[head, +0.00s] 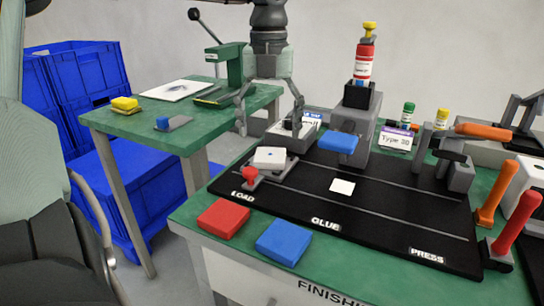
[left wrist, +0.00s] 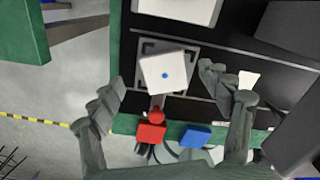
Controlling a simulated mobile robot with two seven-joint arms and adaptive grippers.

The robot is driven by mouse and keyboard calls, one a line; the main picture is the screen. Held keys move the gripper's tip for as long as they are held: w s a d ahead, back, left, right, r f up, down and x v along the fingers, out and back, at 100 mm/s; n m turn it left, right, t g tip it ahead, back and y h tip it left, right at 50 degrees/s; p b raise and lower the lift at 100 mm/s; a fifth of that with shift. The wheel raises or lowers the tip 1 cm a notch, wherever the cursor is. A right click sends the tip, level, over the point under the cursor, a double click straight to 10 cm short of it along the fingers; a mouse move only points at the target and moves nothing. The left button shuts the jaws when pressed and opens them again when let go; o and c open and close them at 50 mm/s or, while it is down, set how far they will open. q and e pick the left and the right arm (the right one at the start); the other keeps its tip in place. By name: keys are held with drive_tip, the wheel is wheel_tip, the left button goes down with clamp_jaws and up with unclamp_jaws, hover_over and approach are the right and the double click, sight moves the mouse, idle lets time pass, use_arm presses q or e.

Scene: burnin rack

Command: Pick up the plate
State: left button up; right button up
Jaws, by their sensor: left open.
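The plate (head: 270,157), a white square with a blue dot in the middle, sits on a grey fixture (head: 283,173) at the LOAD station of the black board. It also shows in the left wrist view (left wrist: 165,73), slightly turned on its fixture. My left gripper (head: 270,122) is open and points down above the plate. In the left wrist view its two fingers stand on either side of the plate, apart from it. My right gripper is in neither view.
A red knob (head: 249,174) stands in front of the fixture. A red block (head: 223,217) and a blue block (head: 284,242) lie at the front edge. A glue dispenser (head: 362,75) rises behind. A white square (head: 342,187) lies at GLUE. Orange-handled clamps (head: 494,190) stand right.

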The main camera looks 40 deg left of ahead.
sight(271, 150)
use_arm(q)
wheel_tip(271, 150, down, 3)
drive_tip(key=shift+w+d+r, duration=0.1)
drive_tip(key=shift+f, duration=0.5)
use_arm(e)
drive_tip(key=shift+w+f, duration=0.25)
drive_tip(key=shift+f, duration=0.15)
use_arm(q)
drive_tip(key=c, duration=1.3)
drive_tip(key=shift+c, duration=0.2)
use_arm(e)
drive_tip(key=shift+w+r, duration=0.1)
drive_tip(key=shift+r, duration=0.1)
use_arm(q)
drive_tip(key=shift+w+r, duration=0.1)
drive_tip(key=shift+r, duration=0.05)
